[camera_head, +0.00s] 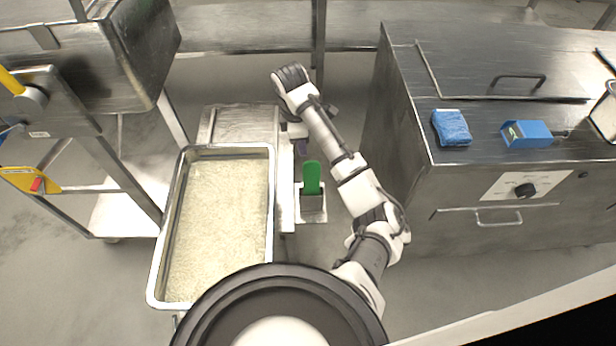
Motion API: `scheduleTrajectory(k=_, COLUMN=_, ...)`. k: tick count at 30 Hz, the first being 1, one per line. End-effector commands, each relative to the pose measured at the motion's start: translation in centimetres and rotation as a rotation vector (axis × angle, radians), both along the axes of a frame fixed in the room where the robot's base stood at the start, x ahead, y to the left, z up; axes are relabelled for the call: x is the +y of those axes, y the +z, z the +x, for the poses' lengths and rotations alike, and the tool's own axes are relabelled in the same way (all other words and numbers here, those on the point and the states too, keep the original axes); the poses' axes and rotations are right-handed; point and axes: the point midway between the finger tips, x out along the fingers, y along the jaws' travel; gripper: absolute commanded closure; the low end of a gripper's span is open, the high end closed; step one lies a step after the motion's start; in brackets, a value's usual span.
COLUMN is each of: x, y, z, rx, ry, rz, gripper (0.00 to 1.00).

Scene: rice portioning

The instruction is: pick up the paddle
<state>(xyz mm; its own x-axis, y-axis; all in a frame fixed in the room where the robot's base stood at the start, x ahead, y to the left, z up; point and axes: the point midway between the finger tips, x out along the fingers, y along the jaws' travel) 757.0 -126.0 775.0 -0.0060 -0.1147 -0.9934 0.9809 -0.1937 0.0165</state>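The green paddle (312,178) stands upright with its green part up, in a small metal holder (312,204) beside the rice tray. Its lower end is hidden in the holder. My arm reaches out past the paddle and bends down at its far end. My gripper (301,146) is small and mostly hidden beneath the wrist, just beyond the paddle in the picture. It appears apart from the paddle, which stands in its holder. I cannot tell whether its fingers are open or shut.
A deep metal tray (271,215) of rice lies left of the paddle. A metal machine (130,50) stands at upper left. Open floor lies between holder and cabinet.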

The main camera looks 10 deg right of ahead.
Motion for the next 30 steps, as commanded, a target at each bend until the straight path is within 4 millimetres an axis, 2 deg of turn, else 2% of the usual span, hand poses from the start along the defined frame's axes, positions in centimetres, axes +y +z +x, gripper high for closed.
scheduleTrajectory(k=10, x=-1.2, y=-6.7, z=-0.7, rx=0.023, ry=-0.006, rz=0.001, gripper=0.64)
scheduleTrajectory(k=20, x=-1.7, y=-8.9, z=-0.8, rx=0.02, ry=-0.006, rz=-0.003, gripper=0.64)
scheduleTrajectory(k=30, x=-2.6, y=-13.3, z=-1.3, rx=0.019, ry=-0.006, rz=-0.003, gripper=0.64)
